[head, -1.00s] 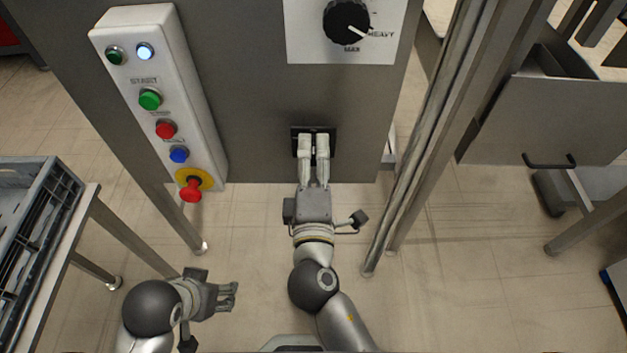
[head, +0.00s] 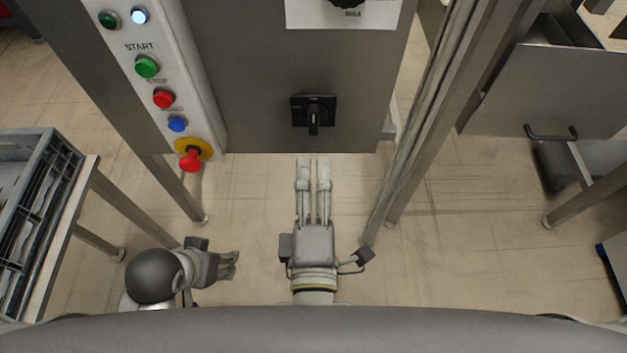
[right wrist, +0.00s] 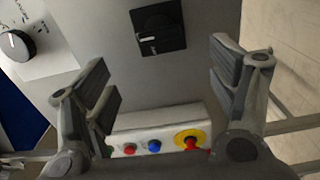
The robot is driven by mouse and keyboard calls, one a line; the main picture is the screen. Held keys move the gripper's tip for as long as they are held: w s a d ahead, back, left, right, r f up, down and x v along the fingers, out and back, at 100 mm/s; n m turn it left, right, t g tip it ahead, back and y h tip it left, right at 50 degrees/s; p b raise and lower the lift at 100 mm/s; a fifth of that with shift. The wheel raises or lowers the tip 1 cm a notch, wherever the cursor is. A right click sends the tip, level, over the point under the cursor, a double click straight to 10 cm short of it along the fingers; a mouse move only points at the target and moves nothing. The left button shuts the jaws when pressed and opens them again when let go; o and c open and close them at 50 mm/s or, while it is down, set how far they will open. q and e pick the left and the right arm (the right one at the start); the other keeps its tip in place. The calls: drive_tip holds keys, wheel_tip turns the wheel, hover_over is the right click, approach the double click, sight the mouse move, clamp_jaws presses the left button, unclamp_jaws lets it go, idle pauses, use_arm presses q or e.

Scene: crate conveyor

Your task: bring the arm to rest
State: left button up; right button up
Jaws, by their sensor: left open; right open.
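My right gripper (head: 313,168) is open and empty in the head view, just below the black rotary switch (head: 313,115) on the grey cabinet, apart from it. In the right wrist view the two fingers of my right gripper (right wrist: 165,85) stand wide apart, with the switch (right wrist: 158,28) beyond them. In the head view the switch's handle points down. My left gripper (head: 232,265) is open and empty at the lower left, with its fingers pointing right, over the floor.
A white button panel (head: 168,75) with several buttons and a red emergency stop (head: 190,160) is at the left. A metal post (head: 420,130) stands right of my right gripper. A grey crate (head: 68,165) sits at the far left. Floor below the cabinet is free.

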idle(0.5)
